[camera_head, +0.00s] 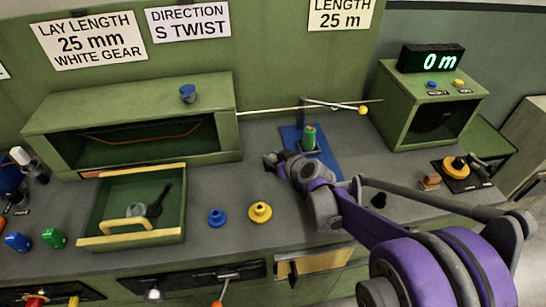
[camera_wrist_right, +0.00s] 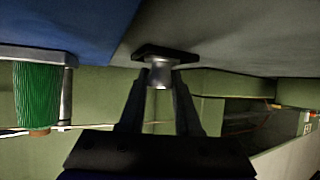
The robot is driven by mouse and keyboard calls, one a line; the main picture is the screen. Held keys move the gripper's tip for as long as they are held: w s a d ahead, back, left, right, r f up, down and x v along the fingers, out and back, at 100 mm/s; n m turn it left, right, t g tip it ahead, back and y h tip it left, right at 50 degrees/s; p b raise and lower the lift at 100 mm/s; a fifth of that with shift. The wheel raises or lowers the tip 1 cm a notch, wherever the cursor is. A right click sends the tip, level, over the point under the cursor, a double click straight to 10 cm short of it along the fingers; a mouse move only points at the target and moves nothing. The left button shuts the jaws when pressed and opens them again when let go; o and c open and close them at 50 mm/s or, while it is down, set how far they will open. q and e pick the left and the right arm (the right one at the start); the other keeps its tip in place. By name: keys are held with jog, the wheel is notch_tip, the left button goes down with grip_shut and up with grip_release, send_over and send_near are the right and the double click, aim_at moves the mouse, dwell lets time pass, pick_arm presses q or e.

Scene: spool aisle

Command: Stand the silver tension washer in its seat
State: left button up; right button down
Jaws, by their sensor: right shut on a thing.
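My right gripper (camera_head: 275,160) is low over the bench, just left of the blue plate (camera_head: 293,133). In the right wrist view, which looks upside down, its two dark fingers (camera_wrist_right: 160,84) are closed on a small silver piece, apparently the tension washer (camera_wrist_right: 160,73). The washer's far end meets or overlaps a dark square base (camera_wrist_right: 168,52) on the bench, apparently the seat. I cannot tell whether it is fully in. In the head view the gripper hides the washer. My left gripper is not in view.
A green spool (camera_head: 309,138) stands on the blue plate close by, also at left in the wrist view (camera_wrist_right: 38,95). A thin rod (camera_head: 340,105) with a yellow ball crosses behind. An open drawer (camera_head: 130,238), a blue knob (camera_head: 217,217) and a yellow knob (camera_head: 260,211) lie left.

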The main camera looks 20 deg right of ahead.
jog(key=c, duration=0.6)
grip_release()
jog(key=shift+s+r, duration=0.1)
jog(key=shift+r, duration=0.05)
jog(key=p+v, duration=0.1)
jog(key=v, duration=1)
jog(key=shift+s+d+p, duration=0.1)
jog(key=shift+s+p, duration=0.25)
